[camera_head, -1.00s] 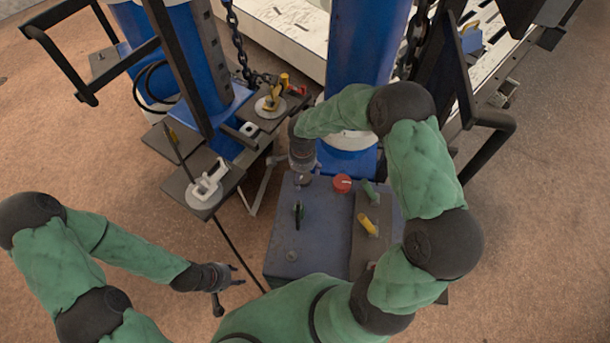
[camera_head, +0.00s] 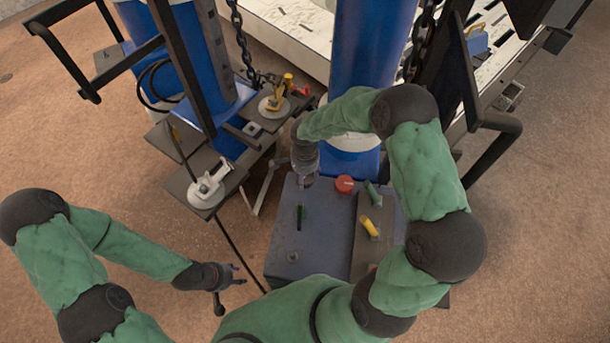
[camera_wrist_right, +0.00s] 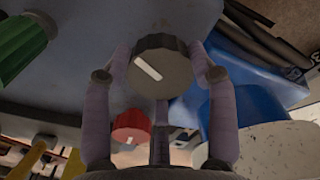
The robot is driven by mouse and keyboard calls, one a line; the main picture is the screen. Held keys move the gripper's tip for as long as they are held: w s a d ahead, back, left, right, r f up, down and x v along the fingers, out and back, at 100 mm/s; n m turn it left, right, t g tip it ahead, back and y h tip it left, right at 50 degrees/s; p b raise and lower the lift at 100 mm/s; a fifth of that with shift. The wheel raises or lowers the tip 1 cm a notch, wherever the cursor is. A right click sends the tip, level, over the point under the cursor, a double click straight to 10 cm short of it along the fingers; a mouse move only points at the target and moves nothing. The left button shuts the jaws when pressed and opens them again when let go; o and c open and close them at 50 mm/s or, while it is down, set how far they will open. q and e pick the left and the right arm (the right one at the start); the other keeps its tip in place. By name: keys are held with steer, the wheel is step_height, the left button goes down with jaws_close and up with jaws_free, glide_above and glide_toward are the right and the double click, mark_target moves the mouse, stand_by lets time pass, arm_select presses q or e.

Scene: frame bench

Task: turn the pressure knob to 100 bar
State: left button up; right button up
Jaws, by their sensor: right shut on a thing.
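The pressure knob (camera_wrist_right: 161,68) is round and dark grey with a white pointer mark, seen in the right wrist view. The mark slants from upper left to lower right there. My right gripper (camera_wrist_right: 160,64) is shut on the knob, one finger on each side. In the head view my right gripper (camera_head: 305,181) is at the far left corner of the blue-grey bench box (camera_head: 283,245) and mostly hides the knob. No scale or bar reading is legible. My left gripper (camera_head: 238,275) is open and empty, left of the box.
Blue columns (camera_head: 372,50) rise behind. Open floor lies left.

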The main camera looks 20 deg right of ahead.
steer(key=n+p, duration=0.1)
steer(key=n, duration=0.4)
steer(key=shift+n, duration=0.4)
steer(key=n+p, duration=0.2)
steer(key=n, duration=0.4)
steer(key=shift+s+n, duration=0.1)
steer(key=shift+n, duration=0.2)
steer(key=n+p, duration=0.2)
steer(key=n, duration=0.3)
steer(key=n+p, duration=0.2)
steer(key=n, duration=0.4)
steer(key=o, duration=1.2)
steer(key=shift+c, duration=0.2)
steer(key=shift+r, duration=0.1)
